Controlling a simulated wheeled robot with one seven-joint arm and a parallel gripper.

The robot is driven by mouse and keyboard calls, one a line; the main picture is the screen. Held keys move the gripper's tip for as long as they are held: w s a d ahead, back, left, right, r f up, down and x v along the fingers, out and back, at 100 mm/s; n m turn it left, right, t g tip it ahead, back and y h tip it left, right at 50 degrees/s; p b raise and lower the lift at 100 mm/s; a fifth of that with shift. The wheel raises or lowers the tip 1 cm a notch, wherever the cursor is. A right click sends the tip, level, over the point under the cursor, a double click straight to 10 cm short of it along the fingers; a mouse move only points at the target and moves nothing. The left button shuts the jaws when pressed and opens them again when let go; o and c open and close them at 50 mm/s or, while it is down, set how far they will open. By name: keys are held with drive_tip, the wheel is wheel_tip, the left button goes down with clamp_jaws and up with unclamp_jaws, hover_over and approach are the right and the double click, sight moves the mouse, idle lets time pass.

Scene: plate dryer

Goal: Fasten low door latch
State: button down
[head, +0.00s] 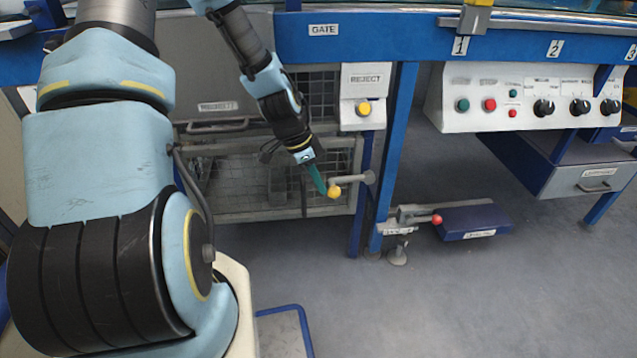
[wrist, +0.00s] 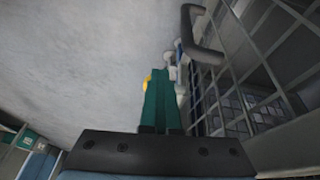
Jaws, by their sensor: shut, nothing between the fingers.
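The low mesh door (head: 235,205) fills the lower opening left of the blue post. Its latch (head: 352,180) is a short grey bar reaching left from a round grey mount by the post, with a yellow knob (head: 334,191) at its left end. I cannot tell whether the latch is engaged. My gripper (head: 321,188) is shut and empty, its teal fingers pointing down right, tips right beside the knob. In the wrist view the shut fingers (wrist: 161,100) partly hide the yellow knob (wrist: 147,80); I cannot tell whether they touch it.
A dark handle (wrist: 203,38) stands out from the mesh side at upper right in the wrist view. A reject box with a yellow button (head: 363,107) is above the latch. A blue pedal (head: 474,221) with a red-knobbed lever lies right of the post. The floor in front is clear.

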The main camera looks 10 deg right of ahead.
drive_tip(key=shift+s+d, duration=0.15)
drive_tip(key=shift+d, duration=0.2)
drive_tip(key=p+v, duration=0.3)
drive_tip(key=v, duration=0.8)
drive_tip(key=shift+a+p, duration=0.25)
drive_tip(key=shift+p, duration=0.1)
drive_tip(key=s+a+r+n+t+y, duration=0.1)
drive_tip(key=s+a+r+n, duration=0.1)
drive_tip(key=a+r+n, duration=0.3)
drive_tip(key=s+a+r+n+t+y, duration=0.1)
drive_tip(key=s+a+r+n+y, duration=0.15)
drive_tip(key=a+n, duration=0.4)
drive_tip(key=s+a+r+n+y, duration=0.1)
drive_tip(key=s+a+r+n, duration=0.2)
drive_tip(key=a+n, duration=0.3)
wheel_tip(320, 180, up, 29)
drive_tip(key=p, duration=2.9)
drive_tip(key=shift+w+f+p, duration=0.2)
drive_tip(key=shift+w+p, duration=0.05)
drive_tip(key=shift+p, duration=0.05)
drive_tip(key=shift+m+h, duration=0.25)
